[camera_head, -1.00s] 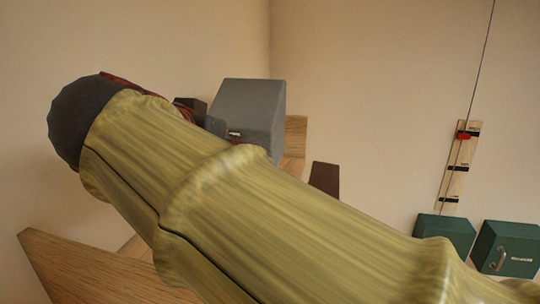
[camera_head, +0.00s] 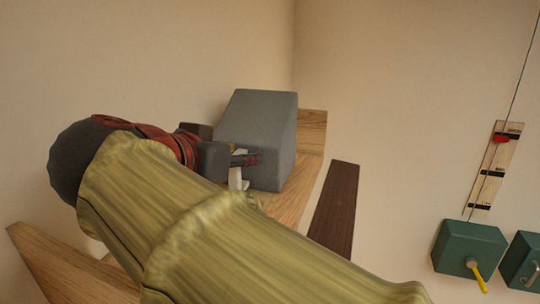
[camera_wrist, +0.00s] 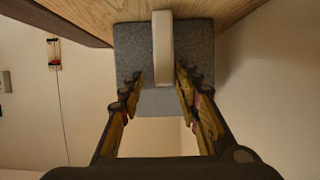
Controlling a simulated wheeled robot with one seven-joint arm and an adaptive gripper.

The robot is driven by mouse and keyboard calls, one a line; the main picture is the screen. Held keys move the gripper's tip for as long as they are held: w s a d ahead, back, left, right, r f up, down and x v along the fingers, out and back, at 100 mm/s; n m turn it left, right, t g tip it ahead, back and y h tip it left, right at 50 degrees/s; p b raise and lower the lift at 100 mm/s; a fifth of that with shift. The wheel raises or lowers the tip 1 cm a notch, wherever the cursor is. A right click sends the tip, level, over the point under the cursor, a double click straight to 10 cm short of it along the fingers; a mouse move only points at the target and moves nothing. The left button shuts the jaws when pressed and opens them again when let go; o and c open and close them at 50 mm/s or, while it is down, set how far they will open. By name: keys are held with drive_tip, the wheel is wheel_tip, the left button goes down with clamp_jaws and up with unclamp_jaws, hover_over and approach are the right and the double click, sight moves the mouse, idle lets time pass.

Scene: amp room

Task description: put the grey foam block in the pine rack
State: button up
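The grey foam block (camera_head: 262,135) rests on a pine-coloured wooden structure (camera_head: 292,195), which looks like the pine rack, with an upright board behind it. My gripper (camera_head: 252,158) is at the block's near face, partly hidden by my sleeved arm. In the wrist view my gripper (camera_wrist: 160,76) is open, its fingers apart in front of the grey block (camera_wrist: 133,60). A cream bar (camera_wrist: 162,45) stands against the block's face between the fingers. I cannot tell whether the fingers touch the block or the bar.
A dark brown board (camera_head: 335,210) lies right of the rack. Green boxes (camera_head: 468,247) and a wooden strip (camera_head: 495,170) with a red piece are on the right wall. Another wooden board (camera_head: 70,270) is at lower left. Walls stand close behind the block.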

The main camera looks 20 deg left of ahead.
drive_tip(key=shift+a+f, duration=0.1)
drive_tip(key=shift+a, duration=0.2)
drive_tip(key=shift+s+d, duration=0.15)
drive_tip(key=b+v, duration=0.2)
drive_tip(key=v, duration=0.5)
